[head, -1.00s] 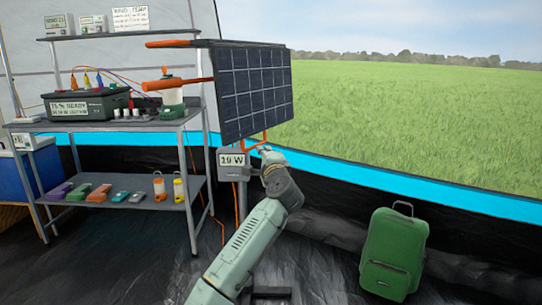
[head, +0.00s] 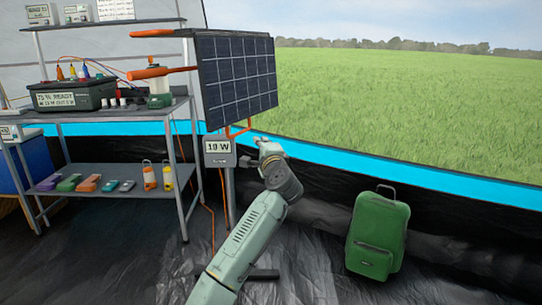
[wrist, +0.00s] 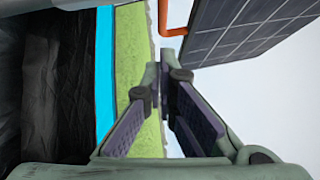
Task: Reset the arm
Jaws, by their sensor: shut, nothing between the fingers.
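My arm reaches up from the bottom middle of the head view. My gripper (head: 260,142) is at its far end, just right of and below the orange handle (head: 238,129) under the solar panel (head: 236,80), apart from it as far as I can tell. In the wrist view the two fingers of my gripper (wrist: 166,62) come together at their tips with nothing between them. The solar panel shows at upper right there (wrist: 245,28), clear of the fingers.
A metal shelf (head: 120,170) on the left bears a black power station (head: 75,97), a lantern (head: 159,93) and small coloured items. A meter box (head: 219,151) stands below the panel. A green suitcase (head: 377,235) stands on the floor at right. The floor between is clear.

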